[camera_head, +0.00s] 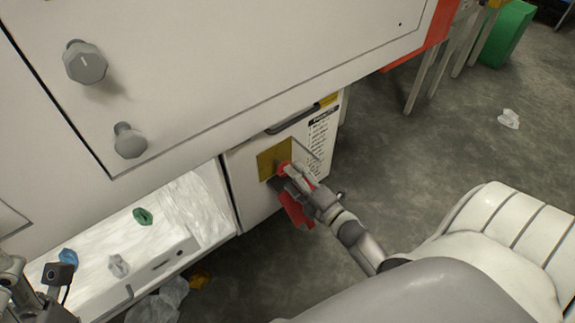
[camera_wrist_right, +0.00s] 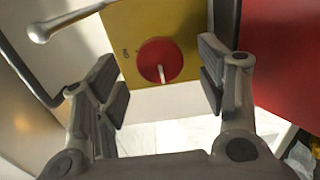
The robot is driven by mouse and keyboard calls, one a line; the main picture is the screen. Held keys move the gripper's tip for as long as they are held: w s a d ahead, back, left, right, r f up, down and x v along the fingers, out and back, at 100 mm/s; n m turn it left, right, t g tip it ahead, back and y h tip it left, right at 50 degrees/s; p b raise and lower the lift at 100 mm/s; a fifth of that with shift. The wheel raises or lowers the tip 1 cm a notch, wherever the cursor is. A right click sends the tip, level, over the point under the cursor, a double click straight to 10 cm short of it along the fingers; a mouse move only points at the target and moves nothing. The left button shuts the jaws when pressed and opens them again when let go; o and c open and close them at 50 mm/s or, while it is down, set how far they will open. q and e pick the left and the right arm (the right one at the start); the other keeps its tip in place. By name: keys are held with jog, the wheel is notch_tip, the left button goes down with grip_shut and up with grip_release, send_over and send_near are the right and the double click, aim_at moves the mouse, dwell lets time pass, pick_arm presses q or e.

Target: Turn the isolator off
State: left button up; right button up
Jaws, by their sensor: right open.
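The isolator is a red round knob (camera_wrist_right: 160,61) with a pale pointer bar, set on a yellow plate (camera_wrist_right: 183,20). The lettering "ON" is on the plate to the left of the knob in the wrist view. The pointer bar is toward the knob's lower edge there. In the head view the yellow plate (camera_head: 266,163) is on the front of a white cabinet. My right gripper (camera_wrist_right: 164,88) is open, its fingers on either side of the knob, with gaps showing. In the head view my right gripper (camera_head: 287,177) partly covers the knob. Parts of my left arm show at the lower left corner.
A bar handle (camera_head: 293,118) is above the plate. A large white machine with two grey knobs (camera_head: 85,62) stands at the left. A lit white compartment below it holds a green piece (camera_head: 143,216) and a blue piece (camera_head: 68,257). Open grey floor lies to the right.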

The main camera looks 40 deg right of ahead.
jog(key=s, duration=0.7)
jog(key=shift+s+d, duration=0.25)
jog(key=shift+s, duration=0.15)
